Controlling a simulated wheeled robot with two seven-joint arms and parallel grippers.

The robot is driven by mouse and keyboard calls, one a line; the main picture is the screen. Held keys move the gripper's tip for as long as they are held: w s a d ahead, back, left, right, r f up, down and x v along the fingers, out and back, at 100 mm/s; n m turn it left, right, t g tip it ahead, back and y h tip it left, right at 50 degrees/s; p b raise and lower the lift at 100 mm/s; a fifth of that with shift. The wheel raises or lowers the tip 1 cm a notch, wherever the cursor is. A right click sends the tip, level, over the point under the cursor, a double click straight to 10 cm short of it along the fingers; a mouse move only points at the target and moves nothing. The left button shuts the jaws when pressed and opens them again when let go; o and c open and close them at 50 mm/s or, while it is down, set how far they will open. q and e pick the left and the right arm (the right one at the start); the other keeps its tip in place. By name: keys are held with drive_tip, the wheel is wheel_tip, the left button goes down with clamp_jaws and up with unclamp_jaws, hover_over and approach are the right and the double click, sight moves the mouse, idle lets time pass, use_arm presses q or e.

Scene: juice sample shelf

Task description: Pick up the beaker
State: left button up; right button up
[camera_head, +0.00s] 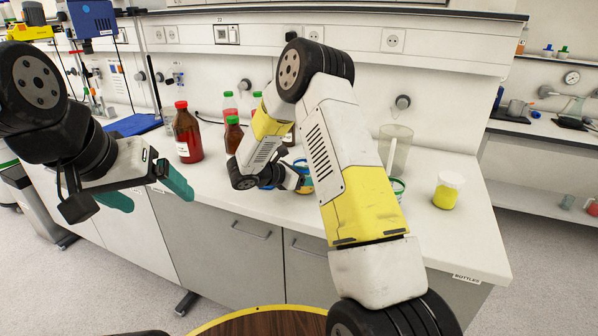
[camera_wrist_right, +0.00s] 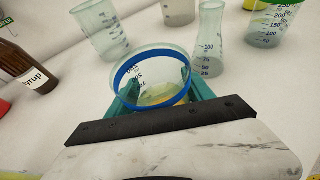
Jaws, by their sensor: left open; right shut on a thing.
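The beaker (camera_wrist_right: 150,72) is clear glass with a blue band at its rim, dark volume marks and something yellowish at the bottom. In the right wrist view it sits between the teal fingers of my right gripper (camera_wrist_right: 158,86), which is shut on it. In the head view only a small blue-and-yellow part of the beaker (camera_head: 307,181) shows past my right wrist. My right arm hides most of it, and I cannot tell whether its base touches the bench. My left gripper (camera_head: 158,201) is open and empty in front of the bench's left part.
Brown bottles (camera_head: 187,133) stand left on the white bench (camera_head: 455,235). A clear cylinder (camera_head: 396,148) and a yellow-filled jar (camera_head: 447,190) stand right. Near the beaker are a flask (camera_wrist_right: 209,40), another clear glass vessel (camera_wrist_right: 101,30) and a brown syrup bottle (camera_wrist_right: 24,68).

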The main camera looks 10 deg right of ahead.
drive_tip(key=shift+r, duration=1.35)
drive_tip(key=shift+s+a+r, duration=0.1)
drive_tip(key=shift+r, duration=0.15)
drive_tip(key=s+a, duration=0.2)
drive_tip(key=s, duration=0.2)
drive_tip(key=s+a+r, duration=0.1)
drive_tip(key=s+a, duration=0.2)
drive_tip(key=s, duration=0.1)
drive_tip(key=s+a, duration=0.3)
drive_tip(key=s, duration=0.1)
drive_tip(key=shift+s+a+r, duration=0.15)
drive_tip(key=shift+s+a, duration=0.05)
drive_tip(key=r, duration=0.5)
drive_tip(key=shift+s+a, duration=0.2)
drive_tip(key=shift+s, duration=0.15)
